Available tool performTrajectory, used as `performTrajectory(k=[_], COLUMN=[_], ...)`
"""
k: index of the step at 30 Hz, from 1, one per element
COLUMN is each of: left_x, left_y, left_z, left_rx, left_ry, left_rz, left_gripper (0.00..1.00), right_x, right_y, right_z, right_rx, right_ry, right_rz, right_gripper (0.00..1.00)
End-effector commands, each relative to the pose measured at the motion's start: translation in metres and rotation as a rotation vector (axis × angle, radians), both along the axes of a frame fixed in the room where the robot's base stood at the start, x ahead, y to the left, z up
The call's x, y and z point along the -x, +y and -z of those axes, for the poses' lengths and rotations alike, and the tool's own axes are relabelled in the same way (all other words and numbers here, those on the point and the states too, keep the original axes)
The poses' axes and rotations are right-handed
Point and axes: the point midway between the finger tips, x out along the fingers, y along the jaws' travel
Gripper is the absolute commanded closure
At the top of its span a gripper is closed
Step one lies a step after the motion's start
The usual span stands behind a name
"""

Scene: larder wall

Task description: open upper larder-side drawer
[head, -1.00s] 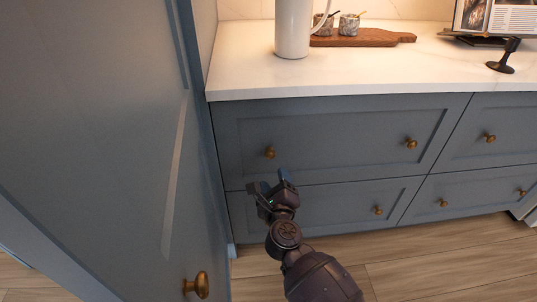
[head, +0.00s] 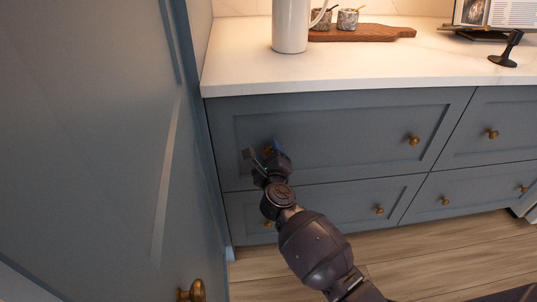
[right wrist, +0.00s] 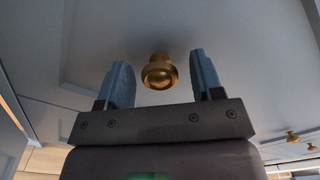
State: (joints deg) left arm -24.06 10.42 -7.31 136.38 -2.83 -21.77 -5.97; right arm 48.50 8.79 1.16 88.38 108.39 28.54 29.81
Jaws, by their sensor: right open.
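The upper larder-side drawer (head: 340,128) is a blue-grey panel under the counter with two brass knobs. It looks shut, its front flush with its neighbours. Its left knob (head: 268,151) is partly hidden by my right gripper (head: 263,155). In the right wrist view the same knob (right wrist: 159,72) stands between the two open fingers of the gripper (right wrist: 160,85), with a gap on each side. The right knob (head: 414,140) of the drawer is free. My left gripper is not in view.
A tall blue-grey door (head: 90,130) with a brass knob (head: 192,291) stands close on the left. A lower drawer (head: 330,207) lies below. On the white counter (head: 350,70) stand a white pitcher (head: 290,25) and a wooden board (head: 375,33).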

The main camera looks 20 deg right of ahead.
Motion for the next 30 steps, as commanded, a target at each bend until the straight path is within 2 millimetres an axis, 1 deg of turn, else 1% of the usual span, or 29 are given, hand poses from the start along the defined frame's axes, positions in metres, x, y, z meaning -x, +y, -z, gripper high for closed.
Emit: performTrajectory(k=[3, 4, 15, 16, 23, 26, 30], left_x=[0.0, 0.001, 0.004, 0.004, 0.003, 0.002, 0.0], left_y=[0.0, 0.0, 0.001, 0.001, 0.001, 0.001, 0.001], left_z=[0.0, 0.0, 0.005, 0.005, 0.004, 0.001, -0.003], left_rx=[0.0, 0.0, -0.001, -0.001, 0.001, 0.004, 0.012], left_ry=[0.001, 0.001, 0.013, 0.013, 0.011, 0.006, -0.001], left_rz=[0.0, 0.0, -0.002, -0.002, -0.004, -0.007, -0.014], left_gripper=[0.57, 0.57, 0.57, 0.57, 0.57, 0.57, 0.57], right_x=[0.0, 0.0, 0.0, 0.0, 0.003, 0.009, 0.023], right_y=[0.0, 0.0, 0.0, 0.0, 0.001, 0.003, 0.007], right_z=[0.0, 0.0, 0.0, 0.0, 0.0, -0.001, -0.002], right_rx=[0.0, 0.0, 0.0, 0.0, 0.0, -0.001, -0.002], right_ry=[0.0, 0.0, 0.0, 0.0, 0.0, -0.001, -0.001], right_rz=[0.0, 0.0, 0.0, 0.0, 0.0, -0.001, -0.001], right_gripper=[0.4, 0.41, 0.98, 1.0, 1.0, 1.0, 1.0])
